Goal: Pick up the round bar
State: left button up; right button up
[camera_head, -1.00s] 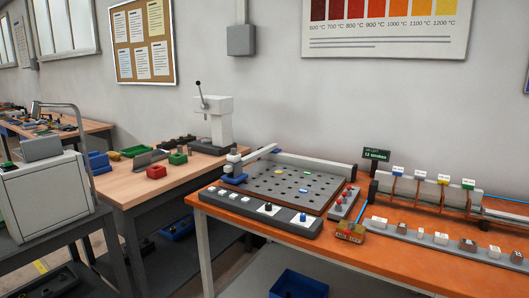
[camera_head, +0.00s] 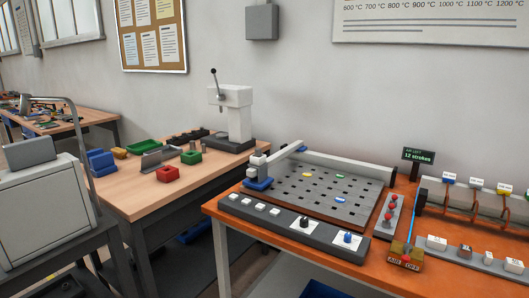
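I cannot pick out a round bar for certain in the head view. Small blocks (camera_head: 436,243) lie in a row on a grey strip at the right of the orange bench (camera_head: 290,248), too small to tell whether one is a round bar. Neither of my grippers is in view.
A dark perforated plate (camera_head: 318,195) with an arm beside it and a control panel (camera_head: 295,228) in front fill the orange bench's left part. A wooden bench (camera_head: 140,194) with red (camera_head: 168,174) and green bins and a white press (camera_head: 232,112) stands left. A grey cabinet (camera_head: 45,205) stands at far left.

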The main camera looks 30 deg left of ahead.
aim_at(258, 151)
jog(key=i+j, duration=0.15)
jog(key=j, duration=0.2)
jog(key=i+j, duration=0.1)
jog(key=j, duration=0.25)
jog(key=i+j+z, duration=0.1)
jog(key=j, duration=0.25)
jog(key=i+j, duration=0.2)
jog(key=j, duration=0.15)
jog(key=i+j, duration=0.1)
jog(key=j, duration=0.25)
